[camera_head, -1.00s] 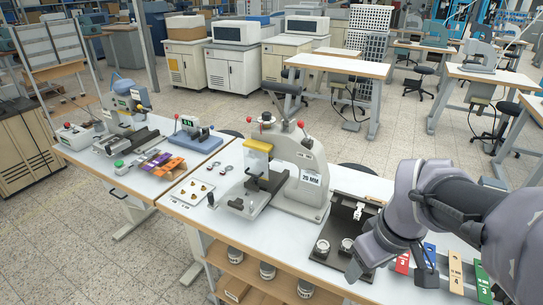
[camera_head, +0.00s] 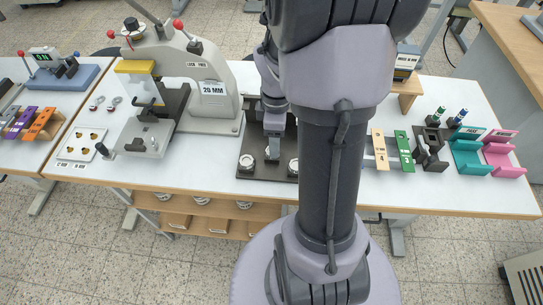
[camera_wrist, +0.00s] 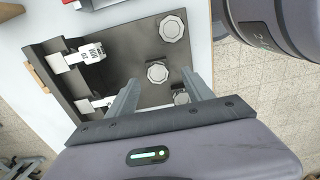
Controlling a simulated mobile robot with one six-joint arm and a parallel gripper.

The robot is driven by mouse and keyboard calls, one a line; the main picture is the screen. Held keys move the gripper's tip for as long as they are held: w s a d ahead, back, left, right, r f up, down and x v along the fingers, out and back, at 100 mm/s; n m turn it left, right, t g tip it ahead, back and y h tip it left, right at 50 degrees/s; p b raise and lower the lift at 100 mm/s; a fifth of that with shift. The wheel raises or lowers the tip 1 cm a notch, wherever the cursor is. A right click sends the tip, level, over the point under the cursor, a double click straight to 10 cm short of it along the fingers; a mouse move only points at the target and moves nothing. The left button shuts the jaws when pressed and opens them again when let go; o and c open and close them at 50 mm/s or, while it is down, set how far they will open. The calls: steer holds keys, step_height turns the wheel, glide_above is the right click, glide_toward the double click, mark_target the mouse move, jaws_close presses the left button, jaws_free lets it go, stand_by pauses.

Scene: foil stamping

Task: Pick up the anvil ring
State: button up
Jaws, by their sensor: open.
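A black tray (camera_head: 254,171) lies on the white bench, right of the 20 MM press. In the wrist view the tray (camera_wrist: 118,62) holds a round piece at the top (camera_wrist: 172,28), one in the middle (camera_wrist: 157,72) and one partly hidden by the right finger (camera_wrist: 181,98). My gripper (camera_wrist: 160,79) is open above the tray, its fingers on either side of the middle piece in the picture. It appears empty.
Two white blocks, one marked 20 MM (camera_wrist: 90,54), stand at the tray's left in the wrist view. The press (camera_head: 205,70) stands left of the tray. Yellow (camera_head: 380,148) and green (camera_head: 403,150) labelled strips and teal and pink holders are to the right.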

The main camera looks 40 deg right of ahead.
steer(key=f+b, duration=0.1)
steer(key=f, duration=0.1)
steer(key=f+b, duration=0.2)
steer(key=f, duration=0.1)
steer(key=shift+w+d+f, duration=0.15)
steer(key=shift+w+f, duration=0.2)
steer(key=shift+w, duration=0.05)
steer(key=shift+r, duration=0.15)
steer(key=shift+c, duration=0.9)
jaws_close()
